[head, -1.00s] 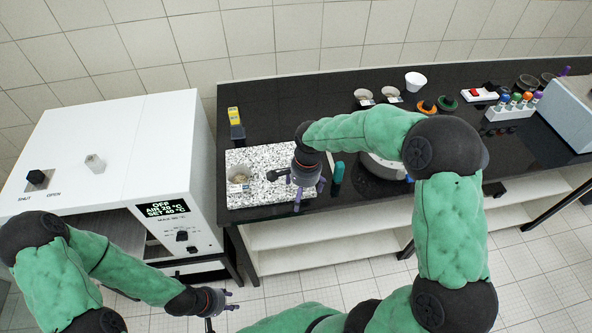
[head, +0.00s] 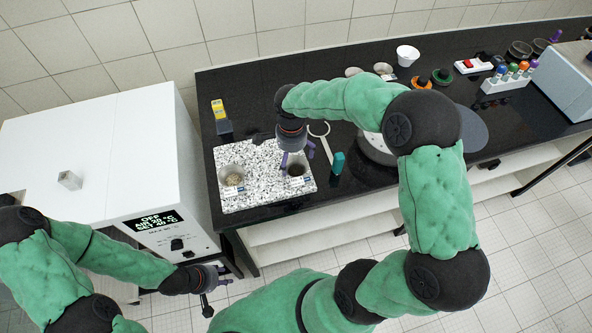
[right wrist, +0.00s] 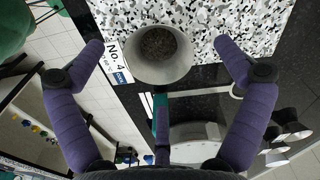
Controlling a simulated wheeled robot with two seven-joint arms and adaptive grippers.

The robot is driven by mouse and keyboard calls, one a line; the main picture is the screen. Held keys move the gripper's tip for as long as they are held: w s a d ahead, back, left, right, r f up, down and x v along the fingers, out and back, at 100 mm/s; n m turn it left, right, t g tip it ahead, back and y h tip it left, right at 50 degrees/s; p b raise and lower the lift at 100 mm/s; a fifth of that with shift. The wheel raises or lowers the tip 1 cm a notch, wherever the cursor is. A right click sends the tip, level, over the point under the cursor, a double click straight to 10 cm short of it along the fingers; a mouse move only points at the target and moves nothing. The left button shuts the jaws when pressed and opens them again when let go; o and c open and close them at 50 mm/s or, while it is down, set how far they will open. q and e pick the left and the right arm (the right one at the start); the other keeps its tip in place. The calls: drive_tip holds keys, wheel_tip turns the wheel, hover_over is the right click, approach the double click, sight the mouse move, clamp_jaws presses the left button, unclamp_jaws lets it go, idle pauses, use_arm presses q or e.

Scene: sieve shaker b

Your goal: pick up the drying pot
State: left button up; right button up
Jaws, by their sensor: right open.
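Two grey pots stand on the speckled slab (head: 262,199). The left pot (head: 233,179) holds pale grains. The right pot (head: 296,171) has dark contents. The task's name does not tell me which one is the drying pot. My right gripper (head: 297,156) is open just above and behind the right pot. In the right wrist view the right pot (right wrist: 160,58) shows ahead between the spread purple fingers (right wrist: 160,75), with no contact seen. A "No. 4" label (right wrist: 116,60) shows beside it. My left gripper (head: 226,276) hangs low before the bench; its opening is unclear.
The white oven (head: 100,150) stands left of the black bench (head: 255,95). A yellow-and-black device (head: 220,116) lies behind the slab. A teal-capped item (head: 338,162) and a pale ring-ended tool (head: 320,130) lie to its right. Tube rack (head: 508,80) is far right.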

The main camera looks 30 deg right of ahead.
sight(294, 173)
drive_tip(key=f, duration=0.4)
drive_tip(key=shift+s+d+f+b, duration=0.2)
drive_tip(key=shift+s+b, duration=0.15)
drive_tip(key=shift+f, duration=0.45)
drive_tip(key=c, duration=1.1)
